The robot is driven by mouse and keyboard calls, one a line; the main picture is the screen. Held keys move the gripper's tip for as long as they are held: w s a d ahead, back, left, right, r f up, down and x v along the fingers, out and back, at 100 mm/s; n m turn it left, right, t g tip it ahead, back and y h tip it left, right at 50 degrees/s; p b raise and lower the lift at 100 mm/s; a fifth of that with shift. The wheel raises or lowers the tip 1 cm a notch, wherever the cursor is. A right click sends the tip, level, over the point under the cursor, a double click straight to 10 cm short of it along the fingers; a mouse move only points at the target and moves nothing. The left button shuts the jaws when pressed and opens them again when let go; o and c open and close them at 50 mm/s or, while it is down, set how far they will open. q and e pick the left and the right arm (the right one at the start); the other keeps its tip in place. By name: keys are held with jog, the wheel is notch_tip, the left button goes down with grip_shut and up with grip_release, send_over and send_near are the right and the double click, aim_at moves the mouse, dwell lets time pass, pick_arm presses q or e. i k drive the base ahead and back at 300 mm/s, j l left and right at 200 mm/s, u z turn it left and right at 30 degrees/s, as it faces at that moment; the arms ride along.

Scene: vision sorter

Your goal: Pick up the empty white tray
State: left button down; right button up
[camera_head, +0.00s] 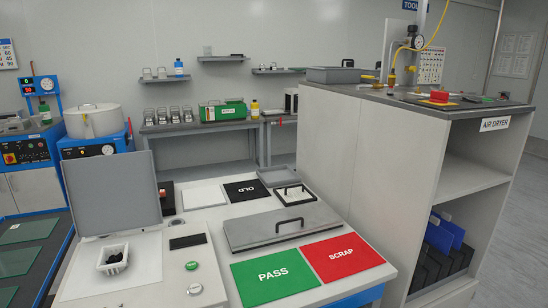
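Neither of my grippers is in view. A small white basket (112,263) with dark items inside stands on the machine's pale plate at the front left.
A green PASS mat (275,276) and red SCRAP mat (341,257) lie at the table's front. An upright grey panel (113,195) stands left. The AIR DRYER cabinet (345,150) blocks the right.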

aim_at(113, 259)
jog(key=l+z, duration=0.2)
jog(key=z, duration=0.2)
jog(key=l+z, duration=0.2)
jog(key=z, duration=0.25)
jog(key=u, duration=2.05)
jog(key=i+j+z, duration=0.1)
jog(key=j, duration=0.25)
jog(key=i+j+z, duration=0.1)
jog(key=j, duration=0.2)
jog(key=i+j+z, duration=0.1)
jog(key=j, duration=0.3)
